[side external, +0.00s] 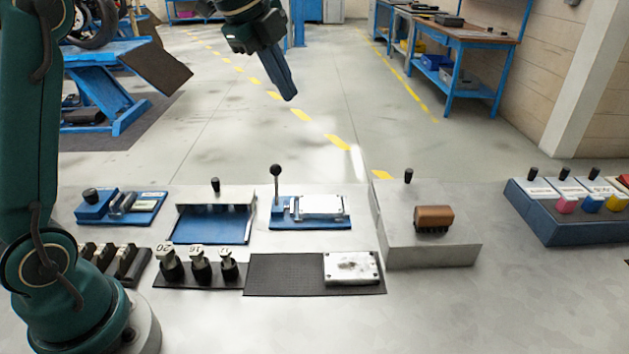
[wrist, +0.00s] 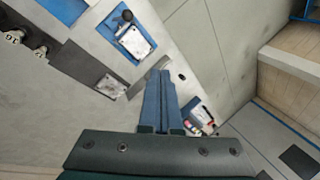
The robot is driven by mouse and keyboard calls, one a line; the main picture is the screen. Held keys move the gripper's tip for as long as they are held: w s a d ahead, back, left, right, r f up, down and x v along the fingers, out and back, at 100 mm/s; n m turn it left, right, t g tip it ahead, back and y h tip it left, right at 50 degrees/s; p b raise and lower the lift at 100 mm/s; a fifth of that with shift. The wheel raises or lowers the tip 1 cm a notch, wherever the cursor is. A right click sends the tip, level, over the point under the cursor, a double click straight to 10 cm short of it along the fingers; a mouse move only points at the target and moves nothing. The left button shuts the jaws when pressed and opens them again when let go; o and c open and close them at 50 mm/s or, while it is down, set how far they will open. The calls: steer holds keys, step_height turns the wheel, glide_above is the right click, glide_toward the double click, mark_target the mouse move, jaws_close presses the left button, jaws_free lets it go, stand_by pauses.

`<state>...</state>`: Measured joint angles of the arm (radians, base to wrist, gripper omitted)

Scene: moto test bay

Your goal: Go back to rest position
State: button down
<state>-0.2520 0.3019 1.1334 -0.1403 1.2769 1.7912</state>
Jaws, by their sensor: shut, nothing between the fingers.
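My gripper (side external: 287,88) hangs high above the bench, over the far side of the fixtures in the side view, with its dark blue fingers pointing down and slightly right. The fingers are closed together with nothing between them. In the wrist view my gripper (wrist: 160,75) shows as two blue fingers side by side, with the bench far below. It touches nothing.
The bench holds a blue lever fixture (side external: 283,222), a black mat (side external: 285,275) with a metal plate (side external: 351,267), a grey block (side external: 430,252) bearing a brown part (side external: 433,218), numbered knobs (side external: 200,265) and a blue box (side external: 570,228). Air around my gripper is clear.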

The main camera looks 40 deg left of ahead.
steer(key=s+d+n+t, duration=0.1)
steer(key=s+d+n, duration=0.45)
steer(key=s, duration=0.75)
steer(key=s+d+f+n, duration=0.1)
steer(key=s+f+n, duration=0.8)
steer(key=n, duration=0.2)
steer(key=w+a+r+n+g, duration=0.1)
steer(key=w+a+r+n, duration=0.3)
steer(key=w+n, duration=0.6)
steer(key=w+a+n+g+h, duration=0.1)
steer(key=w+a+n, duration=0.2)
steer(key=a+n, duration=0.65)
steer(key=w+x, duration=0.2)
steer(key=x, duration=1)
steer(key=shift+r, duration=0.25)
